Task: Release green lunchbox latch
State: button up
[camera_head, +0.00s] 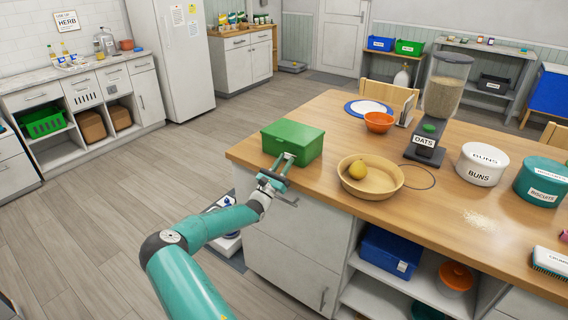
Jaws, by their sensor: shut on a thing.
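The green lunchbox (293,137) stands on the wooden counter top near its left front corner, with its lid down. My gripper (284,160) is at the front face of the lunchbox, reaching in from the lower left. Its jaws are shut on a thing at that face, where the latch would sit. The latch itself is too small and too covered by the fingers to make out.
An orange bowl (379,122), an oats dispenser (440,95) and a white buns tin (482,164) stand farther right. The counter's front edge lies under my wrist.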

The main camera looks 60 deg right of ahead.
jog(key=o, duration=1)
jog(key=v, duration=1.3)
jog(key=shift+a+f, duration=0.25)
jog(key=shift+a, duration=0.05)
